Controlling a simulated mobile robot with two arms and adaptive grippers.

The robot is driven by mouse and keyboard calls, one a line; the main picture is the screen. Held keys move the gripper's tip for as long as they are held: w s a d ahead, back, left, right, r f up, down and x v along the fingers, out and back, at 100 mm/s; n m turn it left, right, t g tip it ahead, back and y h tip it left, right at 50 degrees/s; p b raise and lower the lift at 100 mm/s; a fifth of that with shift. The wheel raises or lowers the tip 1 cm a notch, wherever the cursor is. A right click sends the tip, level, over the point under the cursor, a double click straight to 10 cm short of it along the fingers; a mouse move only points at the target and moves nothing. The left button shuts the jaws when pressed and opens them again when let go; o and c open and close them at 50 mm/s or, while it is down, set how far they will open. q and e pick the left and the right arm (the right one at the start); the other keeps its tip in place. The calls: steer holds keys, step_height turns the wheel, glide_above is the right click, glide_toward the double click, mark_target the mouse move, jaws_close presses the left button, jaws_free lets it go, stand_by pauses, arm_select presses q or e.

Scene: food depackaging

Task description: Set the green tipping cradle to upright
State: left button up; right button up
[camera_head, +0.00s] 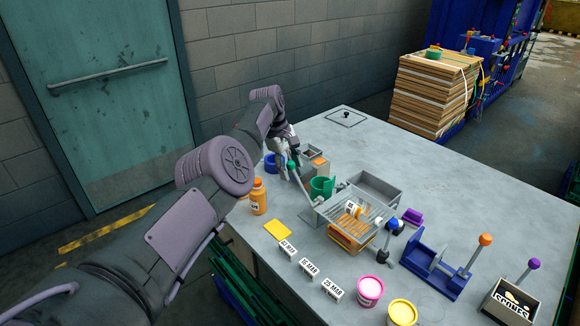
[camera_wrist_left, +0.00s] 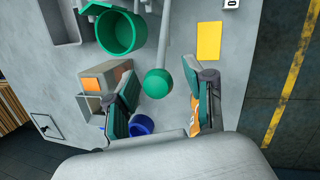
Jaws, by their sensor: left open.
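The green tipping cradle (camera_head: 321,186) is a round green cup near the middle of the table. In the left wrist view its open mouth (camera_wrist_left: 118,33) faces my camera; its exact tilt is hard to tell. A grey lever beside it ends in a green ball knob (camera_wrist_left: 157,83), which also shows in the head view (camera_head: 291,164). My left gripper (camera_head: 287,154) is open at the knob. In the left wrist view the knob lies between the two fingers (camera_wrist_left: 165,98), with a visible gap on either side. My right gripper is not in view.
A blue cup (camera_head: 270,163), an orange bottle (camera_head: 258,196) and a grey box with an orange patch (camera_head: 314,162) stand close by the gripper. A wire rack (camera_head: 372,220), a grey tray (camera_head: 375,188) and a yellow card (camera_head: 278,229) lie nearby. The far table is mostly clear.

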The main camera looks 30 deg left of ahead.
arm_select(q)
steer(key=shift+d+r, duration=0.1)
steer(key=shift+r, duration=0.2)
steer(key=v, duration=1.1)
steer(key=shift+r, duration=0.2)
steer(key=shift+s, duration=0.1)
